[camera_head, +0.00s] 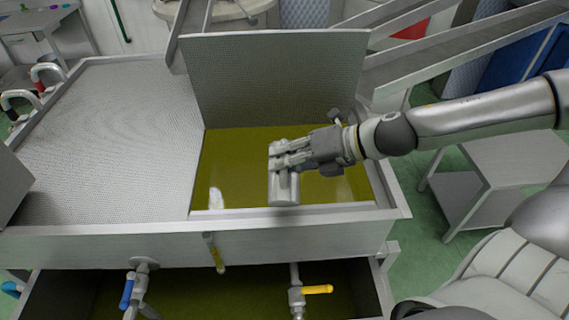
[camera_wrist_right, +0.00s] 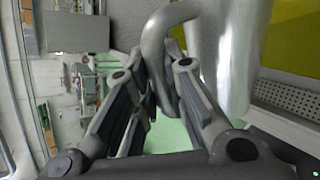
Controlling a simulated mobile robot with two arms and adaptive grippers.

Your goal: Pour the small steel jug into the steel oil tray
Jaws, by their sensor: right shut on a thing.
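The small steel jug (camera_head: 285,188) is a plain grey cylinder in the head view. My right gripper (camera_head: 287,157) is shut on its handle and holds it over the open bay of the steel oil tray (camera_head: 310,214). Yellow-green oil fills that bay. In the right wrist view the jug's shiny body (camera_wrist_right: 228,60) and curved handle (camera_wrist_right: 165,45) show, with the handle between the fingers of my right gripper (camera_wrist_right: 168,85). I cannot tell the jug's exact tilt, and its mouth is not clearly seen. No stream of liquid shows. My left gripper is not in view.
A raised perforated lid (camera_head: 275,75) stands behind the open bay. A perforated cover (camera_head: 110,140) closes the left part. Valves with blue (camera_head: 128,290) and yellow (camera_head: 318,289) handles sit below the front edge. A grey cart (camera_head: 500,165) stands at the right.

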